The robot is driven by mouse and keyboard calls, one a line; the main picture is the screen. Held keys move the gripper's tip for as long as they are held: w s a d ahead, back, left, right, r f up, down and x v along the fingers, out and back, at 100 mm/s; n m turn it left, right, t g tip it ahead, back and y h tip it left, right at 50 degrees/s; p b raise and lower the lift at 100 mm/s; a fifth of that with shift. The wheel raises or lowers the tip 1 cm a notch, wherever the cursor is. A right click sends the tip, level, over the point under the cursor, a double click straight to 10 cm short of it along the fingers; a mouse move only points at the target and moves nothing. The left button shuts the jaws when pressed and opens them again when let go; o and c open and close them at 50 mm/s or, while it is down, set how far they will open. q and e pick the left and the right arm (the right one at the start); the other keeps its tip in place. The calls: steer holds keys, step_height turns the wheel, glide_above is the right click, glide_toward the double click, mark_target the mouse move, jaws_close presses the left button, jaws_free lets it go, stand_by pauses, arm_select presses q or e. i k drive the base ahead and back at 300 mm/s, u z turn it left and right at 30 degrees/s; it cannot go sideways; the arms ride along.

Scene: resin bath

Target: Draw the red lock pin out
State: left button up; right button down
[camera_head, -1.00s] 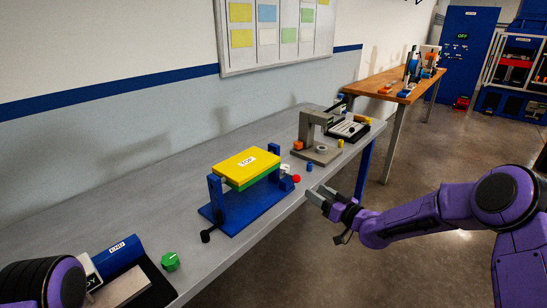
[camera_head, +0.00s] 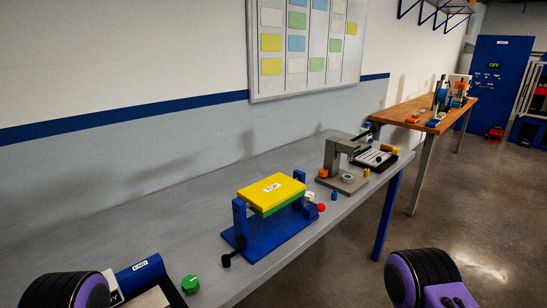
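The red lock pin (camera_head: 321,208) shows as a small red knob at the right end of the blue fixture (camera_head: 268,240), beside a small white part. A yellow block marked TOP (camera_head: 271,188), with a green layer under it, sits between the fixture's two blue uprights. The pin's shaft is hidden or too small to tell. Only purple and black parts of my arms show, at the lower left and lower right edges. Neither gripper is in view, and nothing of mine touches the pin.
A green knob (camera_head: 190,284) and a blue block marked END (camera_head: 140,275) lie at the bench's near left. A black knob (camera_head: 226,260) is on the fixture's near side. A grey press-like stand (camera_head: 338,165) and a blue peg (camera_head: 334,195) are beyond. The floor at right is clear.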

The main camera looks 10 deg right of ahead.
mark_target(320, 207)
steer(key=k, duration=1.25)
steer(key=z, duration=0.95)
steer(key=i, duration=1.85)
steer(key=u, duration=0.9)
